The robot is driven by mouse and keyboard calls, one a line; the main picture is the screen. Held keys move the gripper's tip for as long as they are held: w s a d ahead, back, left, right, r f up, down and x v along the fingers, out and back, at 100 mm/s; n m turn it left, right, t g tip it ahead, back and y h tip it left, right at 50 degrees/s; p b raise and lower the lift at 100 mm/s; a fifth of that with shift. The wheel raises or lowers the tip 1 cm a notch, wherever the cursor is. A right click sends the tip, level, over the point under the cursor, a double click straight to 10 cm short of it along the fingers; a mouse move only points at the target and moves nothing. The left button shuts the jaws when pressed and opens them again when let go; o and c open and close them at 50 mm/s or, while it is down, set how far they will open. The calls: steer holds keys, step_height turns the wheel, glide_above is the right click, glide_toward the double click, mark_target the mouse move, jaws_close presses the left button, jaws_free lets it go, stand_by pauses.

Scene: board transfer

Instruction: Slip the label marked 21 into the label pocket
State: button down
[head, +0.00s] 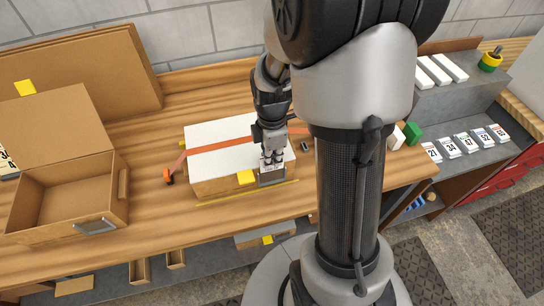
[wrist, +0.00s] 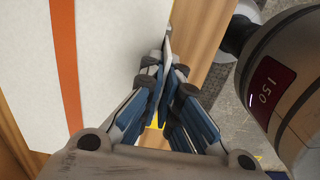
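A box with a white top (head: 215,155) and an orange strap lies on the wooden bench; its white top also shows in the wrist view (wrist: 105,60). A grey metal label pocket (head: 272,178) is on its front side near the right corner. My gripper (head: 271,157) is just above the pocket, pointing down. In the wrist view its fingers (wrist: 165,72) are closed together on a thin pale label (wrist: 167,45), seen edge-on. The label's number is not readable, and whether it touches the pocket is hidden.
An open cardboard box (head: 65,195) stands at the left. Several numbered labels (head: 465,142) sit on a grey shelf at the right. A green block (head: 413,134) is near the bench's right end. A yellow note (head: 245,177) is beside the pocket.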

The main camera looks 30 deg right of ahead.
steer(key=shift+f, duration=0.35)
steer(key=shift+r+p, duration=0.3)
steer(key=shift+r, duration=0.3)
stand_by(0.3)
steer(key=shift+s+f+b, duration=0.1)
steer(key=shift+f+b, duration=0.35)
steer(key=shift+f, duration=0.15)
stand_by(0.6)
steer(key=shift+r+p, duration=0.55)
steer(key=shift+r, duration=0.05)
steer(key=shift+f+b, duration=0.5)
steer(key=shift+f, duration=0.1)
stand_by(0.7)
steer(key=c, duration=1.7)
jaws_free()
steer(key=shift+w, duration=0.2)
step_height(320, 180, up, 12)
steer(key=shift+r, duration=0.1)
